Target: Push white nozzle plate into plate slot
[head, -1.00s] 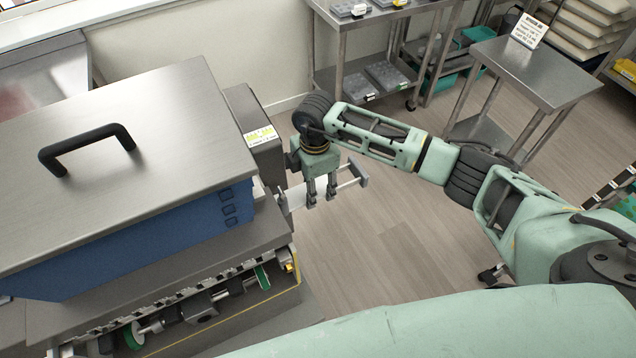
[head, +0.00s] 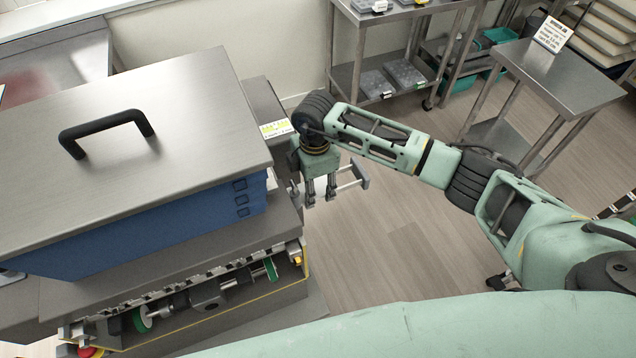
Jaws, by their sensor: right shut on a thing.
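My right gripper (head: 320,199) points down beside the right side of the depositor (head: 150,215), shut on the white nozzle plate (head: 320,187). Only a little of the pale plate shows between and around the fingers. Its inner end goes left toward the machine and is hidden by the gripper and the machine's side. To the right of the fingers, thin bars run out to a grey end bar (head: 360,173). The plate slot itself cannot be seen clearly from here. My left gripper is not in view.
The depositor has a steel lid with a black handle (head: 105,132) and a drive shaft along its open front. A steel side table (head: 550,75) and a shelf with grey trays (head: 390,77) stand behind my arm. The floor right of the machine is clear.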

